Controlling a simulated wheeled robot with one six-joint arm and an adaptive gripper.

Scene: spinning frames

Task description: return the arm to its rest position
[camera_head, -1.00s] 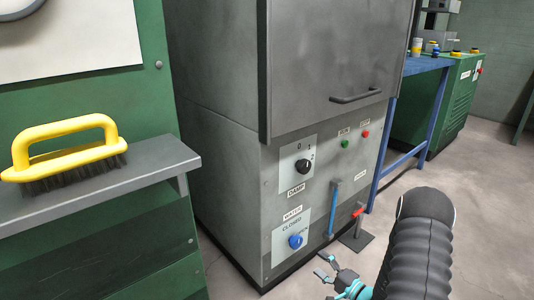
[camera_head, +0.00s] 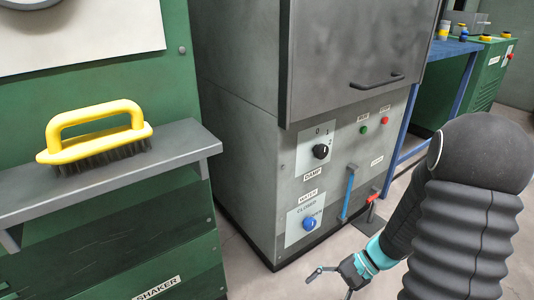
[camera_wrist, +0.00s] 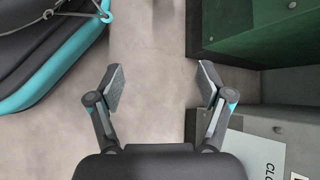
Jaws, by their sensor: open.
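My gripper (camera_head: 335,283) is at the lower middle of the head view, in front of the grey cabinet's lower panel, with my dark ribbed arm at the right. In the wrist view my gripper (camera_wrist: 160,88) has its two fingers spread wide. Nothing is between them but bare concrete floor (camera_wrist: 155,75). The fingers look apart from the cabinet, though the right finger overlaps its grey panel in the wrist view.
The grey cabinet (camera_head: 240,110) has a black knob (camera_head: 320,151), a blue knob (camera_head: 309,223) and a blue lever (camera_head: 348,190). A yellow brush (camera_head: 95,135) lies on a grey shelf (camera_head: 180,148) at left. A blue bench (camera_head: 455,47) stands behind at right.

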